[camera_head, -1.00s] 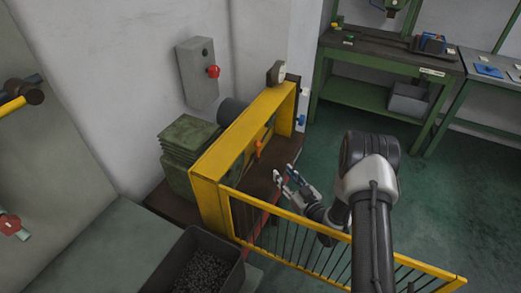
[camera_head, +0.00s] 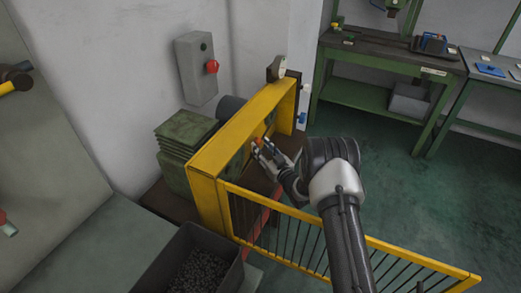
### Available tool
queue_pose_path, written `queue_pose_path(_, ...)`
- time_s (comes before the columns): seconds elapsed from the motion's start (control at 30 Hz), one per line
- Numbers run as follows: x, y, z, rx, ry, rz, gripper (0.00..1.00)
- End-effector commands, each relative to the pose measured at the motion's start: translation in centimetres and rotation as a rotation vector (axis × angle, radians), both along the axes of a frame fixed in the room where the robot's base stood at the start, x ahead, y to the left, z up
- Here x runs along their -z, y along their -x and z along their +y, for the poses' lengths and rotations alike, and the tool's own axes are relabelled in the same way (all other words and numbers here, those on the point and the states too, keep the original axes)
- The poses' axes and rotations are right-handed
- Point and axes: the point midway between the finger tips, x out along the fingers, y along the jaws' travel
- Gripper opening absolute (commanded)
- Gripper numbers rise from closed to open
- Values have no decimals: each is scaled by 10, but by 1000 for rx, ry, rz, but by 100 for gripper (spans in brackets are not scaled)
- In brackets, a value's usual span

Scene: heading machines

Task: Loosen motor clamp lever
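The orange clamp lever (camera_head: 256,142) shows as a small patch inside the yellow guard frame (camera_head: 213,163), beside the green ribbed motor (camera_head: 185,139). My gripper (camera_head: 260,151) is at the lever, with its fingers pointing up and left into the frame opening. The fingers look apart, with the lever close to their tips. I cannot tell whether they touch it. The lever's lower part is hidden behind the fingers.
A yellow barred gate (camera_head: 320,240) runs below my arm to the lower right. A grey control box with a red button (camera_head: 196,68) is on the wall. A dark bin of small parts (camera_head: 161,259) stands front left. Green workbenches (camera_head: 372,97) stand at the back right over open floor.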

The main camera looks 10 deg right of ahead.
Motion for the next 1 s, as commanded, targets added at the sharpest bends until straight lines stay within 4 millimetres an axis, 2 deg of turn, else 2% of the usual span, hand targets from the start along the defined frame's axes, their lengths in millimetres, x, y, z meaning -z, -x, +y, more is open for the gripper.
queue_pose_path(0.2,0,-14,6,0,-1,0,35)
queue_pose_path(0.47,0,-15,6,1,-1,0,35)
queue_pose_path(1.0,0,-15,6,1,0,1,0)
